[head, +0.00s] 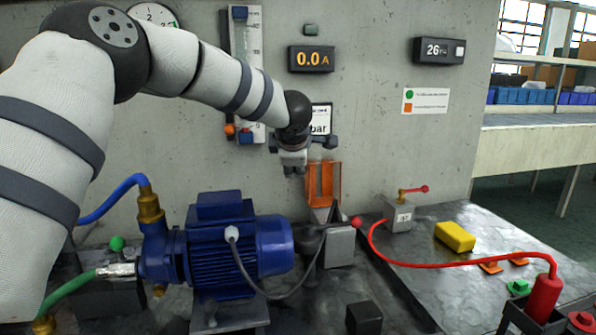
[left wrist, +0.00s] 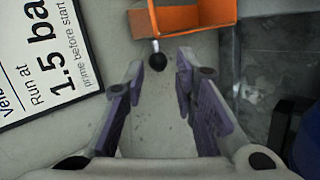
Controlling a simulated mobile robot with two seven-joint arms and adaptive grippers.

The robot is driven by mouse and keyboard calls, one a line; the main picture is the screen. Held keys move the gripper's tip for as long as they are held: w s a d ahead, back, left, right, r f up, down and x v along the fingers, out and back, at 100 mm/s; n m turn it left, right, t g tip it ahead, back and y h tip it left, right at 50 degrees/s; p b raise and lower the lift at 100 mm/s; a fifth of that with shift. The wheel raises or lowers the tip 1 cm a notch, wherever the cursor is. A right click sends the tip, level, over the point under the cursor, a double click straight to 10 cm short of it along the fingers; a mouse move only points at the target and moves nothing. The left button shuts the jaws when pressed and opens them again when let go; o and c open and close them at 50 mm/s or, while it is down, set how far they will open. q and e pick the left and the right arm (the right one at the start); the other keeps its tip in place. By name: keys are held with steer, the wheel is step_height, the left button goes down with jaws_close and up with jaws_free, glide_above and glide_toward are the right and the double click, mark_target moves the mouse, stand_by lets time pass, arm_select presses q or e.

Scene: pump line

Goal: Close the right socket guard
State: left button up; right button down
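An orange socket guard (head: 323,184) stands upright close to the wall, above a grey box (head: 341,246). I cannot tell which socket it belongs to. In the left wrist view an orange open-sided part (left wrist: 190,18) shows at the top edge, with a small black ball knob (left wrist: 157,61) below it. My left gripper (head: 293,171) points down just left of the guard, apart from it. In the left wrist view its fingers (left wrist: 163,92) are spread with nothing between them, and the knob lies ahead of the gap. My right gripper is in neither view.
A blue pump motor (head: 238,252) stands below my left gripper. A red cable (head: 450,264) crosses the bench right of the grey box, near a yellow block (head: 455,237). A "1.5 bar" sign (left wrist: 42,58) is on the wall beside the gripper.

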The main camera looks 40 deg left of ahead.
arm_select(q)
steer(key=shift+x, duration=1)
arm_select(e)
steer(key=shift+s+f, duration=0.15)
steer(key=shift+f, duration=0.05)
arm_select(q)
steer(key=shift+w+r, duration=0.1)
jaws_close()
